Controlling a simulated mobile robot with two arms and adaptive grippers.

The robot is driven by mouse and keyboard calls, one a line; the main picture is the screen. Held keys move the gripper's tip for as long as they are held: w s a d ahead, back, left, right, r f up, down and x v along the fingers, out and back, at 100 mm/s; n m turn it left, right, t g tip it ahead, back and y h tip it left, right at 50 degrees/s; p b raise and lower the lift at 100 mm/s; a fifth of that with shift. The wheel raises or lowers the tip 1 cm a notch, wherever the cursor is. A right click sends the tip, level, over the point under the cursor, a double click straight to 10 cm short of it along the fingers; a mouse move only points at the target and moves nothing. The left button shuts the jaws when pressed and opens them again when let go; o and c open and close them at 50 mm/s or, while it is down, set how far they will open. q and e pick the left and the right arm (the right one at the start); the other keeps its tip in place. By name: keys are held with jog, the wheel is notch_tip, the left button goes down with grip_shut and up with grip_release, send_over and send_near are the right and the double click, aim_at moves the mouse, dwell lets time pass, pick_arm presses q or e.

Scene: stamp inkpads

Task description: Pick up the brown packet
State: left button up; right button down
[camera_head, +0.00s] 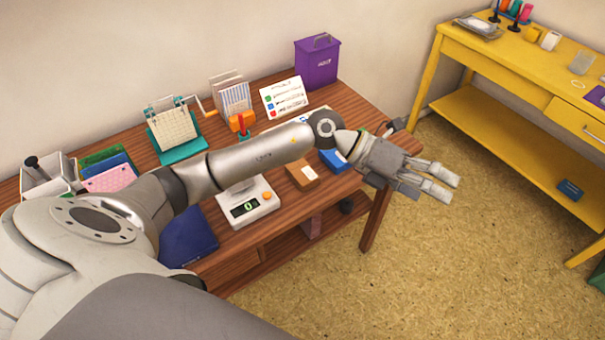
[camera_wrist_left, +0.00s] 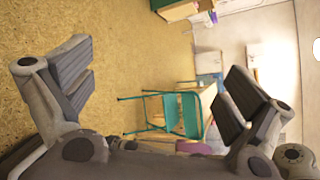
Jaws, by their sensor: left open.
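The brown packet (camera_head: 302,174) lies on the brown wooden table (camera_head: 365,112), near its front edge, between a digital scale and a blue box. My left gripper (camera_head: 450,187) is open and empty. It is out beyond the right end of the table, over the floor, to the right of the packet and apart from it. In the left wrist view my left gripper (camera_wrist_left: 160,88) shows its two fingers spread with nothing between them. The packet is not in the left wrist view. My right gripper is in neither view.
The scale (camera_head: 246,203) and blue box (camera_head: 333,160) flank the packet. My left forearm passes over the table behind it. A purple bin (camera_head: 317,61) stands at the back. A yellow table (camera_head: 480,115) is at right. The wrist view shows a teal chair (camera_wrist_left: 180,112) and open floor.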

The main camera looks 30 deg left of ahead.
pick_arm(q)
jog(key=w+a+f+m+g+y, duration=0.2)
jog(key=a+f+y, duration=0.4)
jog(key=a, duration=0.3)
jog(key=n+g+y, duration=0.1)
jog(key=n+y, duration=0.1)
jog(key=y, duration=0.6)
send_over(302, 171)
notch_tip(302, 171, down, 4)
jog(key=shift+w+f, duration=0.1)
jog(key=shift+f, duration=0.05)
jog(key=shift+f+p, duration=0.85)
jog(key=shift+f, duration=2.3)
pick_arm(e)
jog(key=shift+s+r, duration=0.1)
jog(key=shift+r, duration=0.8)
pick_arm(q)
jog(key=shift+c, duration=0.3)
jog(key=c, duration=0.9)
jog(key=shift+c, duration=0.9)
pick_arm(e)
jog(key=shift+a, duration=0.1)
pick_arm(q)
jog(key=shift+r, duration=0.1)
